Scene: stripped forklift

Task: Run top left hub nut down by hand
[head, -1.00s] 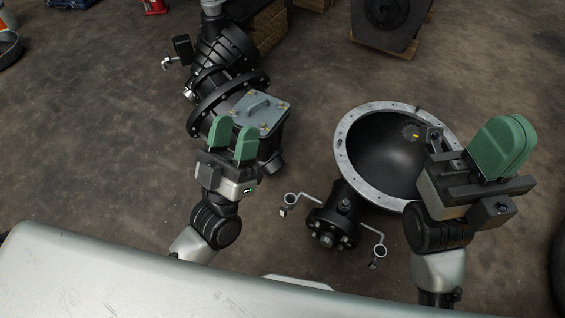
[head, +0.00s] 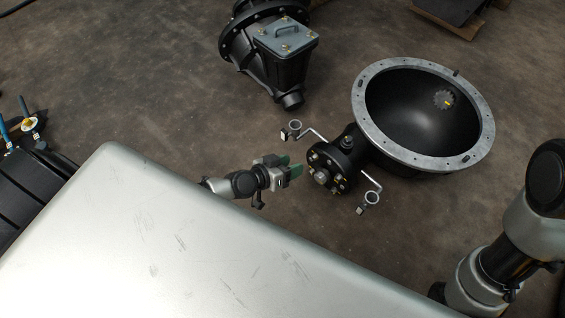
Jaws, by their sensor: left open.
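A black hub (head: 347,160) with a round flange face stands on the floor, and several nuts ring its pale central shaft end. The top left hub nut (head: 314,157) is small on the upper left of that face; how far down it sits on its stud cannot be told. My left gripper (head: 284,167), with green fingers, is open just left of the hub face, pointing toward it. A small gap seems to lie between fingertips and hub. Nothing shows between the fingers. My right arm shows at the right edge, but its gripper is not in view.
Two bent arms with ring ends (head: 295,125) stick out from the hub. A large black bowl-shaped housing with a grey drilled rim (head: 366,82) joins behind it. A black gearbox with a grey cover (head: 286,38) stands at the back. Bare floor lies between.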

